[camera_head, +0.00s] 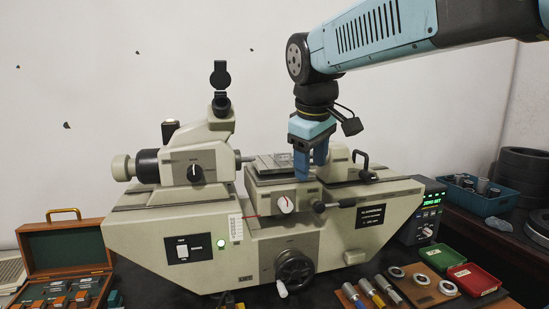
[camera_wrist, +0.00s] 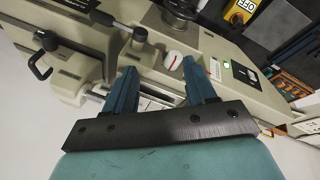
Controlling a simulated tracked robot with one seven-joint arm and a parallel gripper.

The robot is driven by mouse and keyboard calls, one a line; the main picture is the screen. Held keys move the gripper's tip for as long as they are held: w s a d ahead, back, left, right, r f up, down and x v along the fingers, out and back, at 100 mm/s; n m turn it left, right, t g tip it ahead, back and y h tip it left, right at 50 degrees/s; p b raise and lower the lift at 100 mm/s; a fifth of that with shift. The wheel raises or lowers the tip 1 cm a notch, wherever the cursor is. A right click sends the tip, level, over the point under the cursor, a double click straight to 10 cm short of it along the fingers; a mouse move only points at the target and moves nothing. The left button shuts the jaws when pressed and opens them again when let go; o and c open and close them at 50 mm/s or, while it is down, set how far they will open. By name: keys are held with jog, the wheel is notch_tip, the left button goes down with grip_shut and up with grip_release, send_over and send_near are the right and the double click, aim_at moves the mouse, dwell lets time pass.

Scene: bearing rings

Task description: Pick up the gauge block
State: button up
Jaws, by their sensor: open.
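My gripper (camera_head: 311,170) points down over the right side of the measuring machine's small stage (camera_head: 263,178). In the wrist view its two blue fingers stand apart, the gripper (camera_wrist: 159,66) is open and nothing is clearly held between them. Small metal pieces (camera_head: 272,163) lie on the stage just left of the fingers in the head view. I cannot tell whether one of them is the gauge block. In the wrist view the stage between the fingers is partly hidden by them.
The large beige measuring machine (camera_head: 140,225) fills the bench, with a black handle (camera_head: 363,163) right of my gripper. An open wooden case (camera_head: 64,245) stands at left. Rings on a wooden board (camera_head: 408,282), red and green trays (camera_head: 474,279) and a blue bin (camera_head: 470,198) stand at right.

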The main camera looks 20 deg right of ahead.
jog(key=w+a+r+n+g+h, duration=0.2)
jog(key=w+r+n, duration=0.45)
jog(key=w, duration=0.45)
jog(key=n+g+h, duration=0.1)
jog(key=n+g, duration=0.1)
jog(key=n, duration=0.3)
send_near(283, 152)
jog(key=x, duration=0.3)
jog(key=shift+s+a+f, duration=0.15)
jog(key=shift+f, duration=0.25)
jog(key=x, duration=0.3)
jog(key=shift+d+f, duration=0.2)
jog(key=shift+d, duration=0.3)
jog(key=shift+d+f, duration=0.25)
jog(key=shift+f, duration=0.45)
